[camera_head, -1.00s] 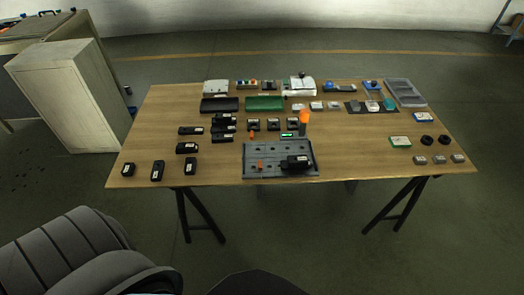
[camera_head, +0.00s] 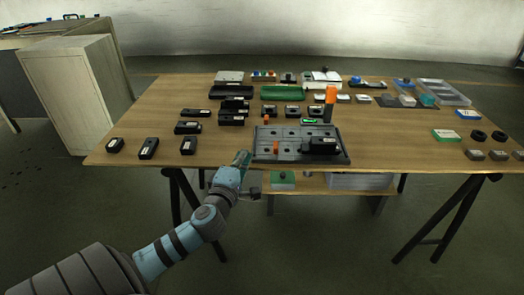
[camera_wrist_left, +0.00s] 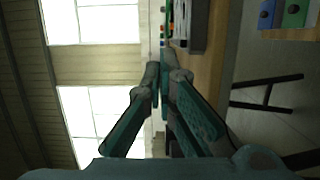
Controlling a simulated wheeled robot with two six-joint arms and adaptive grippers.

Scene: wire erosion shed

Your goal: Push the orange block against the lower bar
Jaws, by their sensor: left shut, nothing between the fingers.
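The plate has low dividers and dark holes; I cannot tell for certain which strip is the lower bar. My left gripper (camera_head: 243,157) is shut and empty, just left of the plate's front left corner, apart from the block. Its closed fingers (camera_wrist_left: 165,72) also show in the left wrist view, where the block cannot be made out. My right gripper is not in view.
A black labelled block (camera_head: 321,146) lies on the plate's right part. An orange-topped upright piece (camera_head: 330,97) stands behind the plate. Several black blocks, including one at the front (camera_head: 188,146), lie left. A lower shelf (camera_head: 311,184) is under the table.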

